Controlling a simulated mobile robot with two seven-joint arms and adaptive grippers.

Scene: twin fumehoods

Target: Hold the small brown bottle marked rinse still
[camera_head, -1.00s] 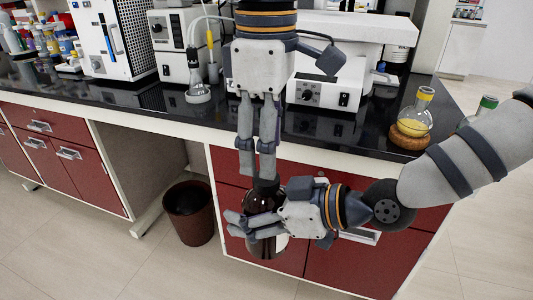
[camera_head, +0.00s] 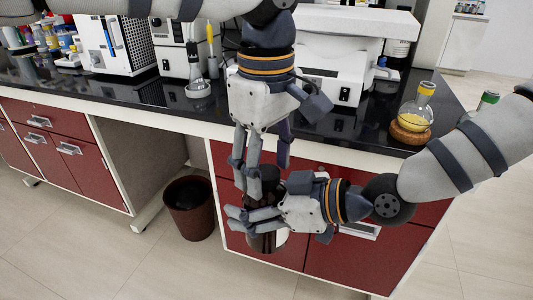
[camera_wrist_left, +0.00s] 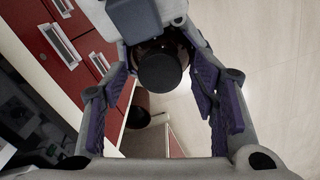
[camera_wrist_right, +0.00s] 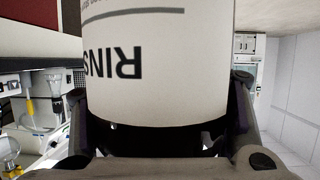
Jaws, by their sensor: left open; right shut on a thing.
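The small brown bottle (camera_head: 263,205) is upright in front of the red cabinet, held in the air. Its white label reads RINS, upside down, in the right wrist view (camera_wrist_right: 140,65); the rest of the word is out of sight. My right gripper (camera_head: 247,226) is shut on the bottle's body from the right side. The dark cap (camera_wrist_left: 162,71) faces my left wrist camera. My left gripper (camera_head: 262,163) points down over the bottle, open, with its fingers spread on either side of the cap. I cannot tell whether a finger touches it.
The black bench top (camera_head: 130,90) lies behind, with white instruments (camera_head: 335,60) on it. A round flask of yellow liquid (camera_head: 414,118) sits on a cork ring (camera_head: 410,133) near the right corner. A brown waste bin (camera_head: 190,210) stands on the floor at the left.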

